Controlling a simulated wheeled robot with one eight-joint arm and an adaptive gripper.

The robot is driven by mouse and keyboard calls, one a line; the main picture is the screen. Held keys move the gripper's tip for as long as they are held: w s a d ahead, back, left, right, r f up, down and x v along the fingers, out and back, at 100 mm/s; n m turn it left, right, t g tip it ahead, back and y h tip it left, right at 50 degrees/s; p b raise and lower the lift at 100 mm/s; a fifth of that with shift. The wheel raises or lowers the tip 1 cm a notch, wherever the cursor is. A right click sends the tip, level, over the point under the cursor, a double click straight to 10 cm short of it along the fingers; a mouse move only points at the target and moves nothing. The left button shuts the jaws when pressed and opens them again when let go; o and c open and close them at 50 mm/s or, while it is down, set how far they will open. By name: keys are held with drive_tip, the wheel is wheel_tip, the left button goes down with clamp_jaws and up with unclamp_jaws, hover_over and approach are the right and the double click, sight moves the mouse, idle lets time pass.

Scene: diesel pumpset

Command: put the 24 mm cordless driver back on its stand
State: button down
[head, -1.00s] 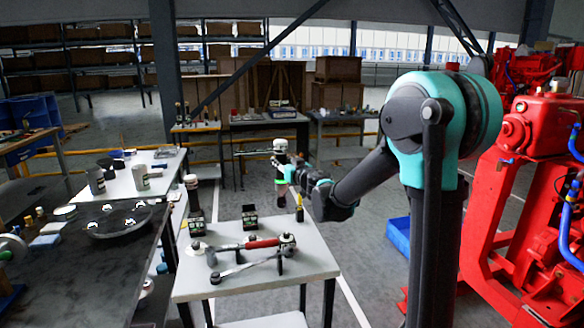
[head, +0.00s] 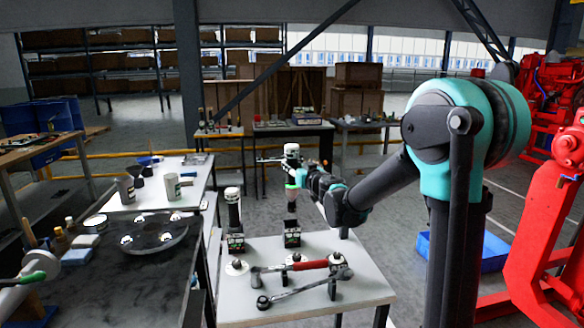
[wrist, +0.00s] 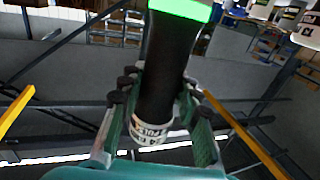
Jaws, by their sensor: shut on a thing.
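The cordless driver (head: 291,199) has a white-and-black head, a dark handle and a green band. My gripper (head: 300,177) is shut around its handle and holds it roughly upright, head up, above the white table. In the wrist view, the dark handle (wrist: 166,70) runs between the fingers of my gripper (wrist: 160,105), with a pale lettered label; the lettering is only partly readable. A small black stand (head: 292,240) with pale-green markings is on the table, directly below the driver in the head view. A gap shows between them; their depth alignment is unclear.
A second dark tool (head: 234,210) stands upright in a similar block to the left. A red-handled tool (head: 300,266), a long wrench (head: 290,291) and pale round pieces lie in front on the white table (head: 365,285). A dark bench with a round plate is left.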

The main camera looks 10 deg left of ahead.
sight(294, 205)
drive_tip(key=shift+a, duration=0.1)
idle(0.3)
drive_tip(key=shift+f, duration=7.5)
drive_tip(key=c, duration=1)
unclamp_jaws()
drive_tip(key=v, duration=1.2)
